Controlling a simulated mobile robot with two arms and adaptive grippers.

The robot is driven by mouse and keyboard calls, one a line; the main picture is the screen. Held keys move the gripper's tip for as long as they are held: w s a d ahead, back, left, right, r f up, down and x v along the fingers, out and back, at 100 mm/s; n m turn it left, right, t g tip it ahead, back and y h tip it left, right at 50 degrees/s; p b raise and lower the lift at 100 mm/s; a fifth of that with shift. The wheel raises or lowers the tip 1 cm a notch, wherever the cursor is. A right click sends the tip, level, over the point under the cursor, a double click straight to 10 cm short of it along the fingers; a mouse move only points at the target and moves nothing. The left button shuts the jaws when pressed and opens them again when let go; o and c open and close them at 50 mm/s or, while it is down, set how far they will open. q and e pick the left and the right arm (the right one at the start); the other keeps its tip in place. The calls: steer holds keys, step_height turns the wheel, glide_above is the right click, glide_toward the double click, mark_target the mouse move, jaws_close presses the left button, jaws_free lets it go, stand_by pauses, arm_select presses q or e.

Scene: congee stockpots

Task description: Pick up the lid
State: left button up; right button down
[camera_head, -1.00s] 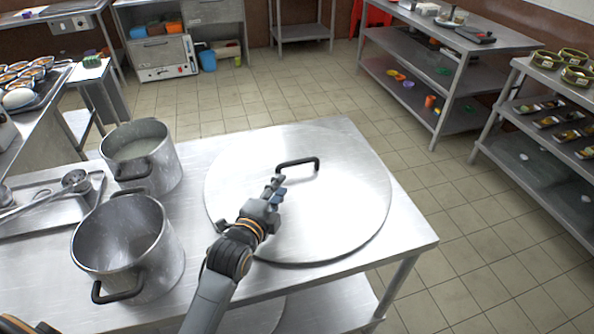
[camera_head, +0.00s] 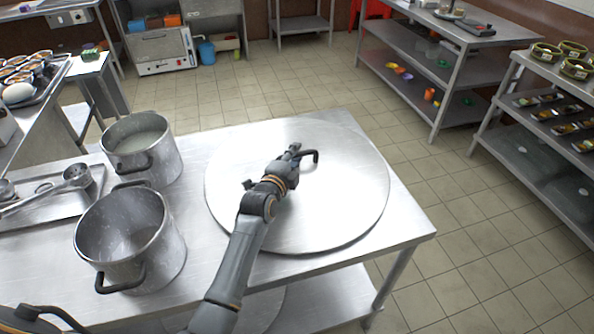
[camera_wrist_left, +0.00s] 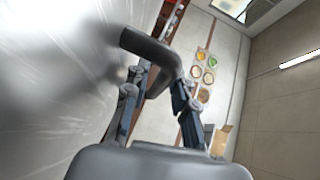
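The lid (camera_head: 345,205) is a large round silver disc lying flat on the metal table. Its dark bar handle (camera_head: 314,155) stands up near the lid's middle and is partly hidden by my left gripper (camera_head: 297,151). In the left wrist view the handle (camera_wrist_left: 150,47) reaches in between the two spread fingers of my left gripper (camera_wrist_left: 158,98). The fingers look apart, one on each side of the bar, and I see no clear grip on it. My right gripper is not in view.
Two metal stockpots stand left of the lid, one with pale content (camera_head: 140,143) and a nearer one (camera_head: 125,235). A tray (camera_head: 65,208) with a ladle (camera_head: 75,174) lies further left. Shelving racks (camera_head: 470,50) stand at the right. The floor beyond the table is clear.

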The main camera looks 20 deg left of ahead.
arm_select(q)
steer(key=shift+c, duration=0.3)
jaws_close()
steer(key=shift+w+r, duration=0.1)
steer(key=shift+r, duration=0.15)
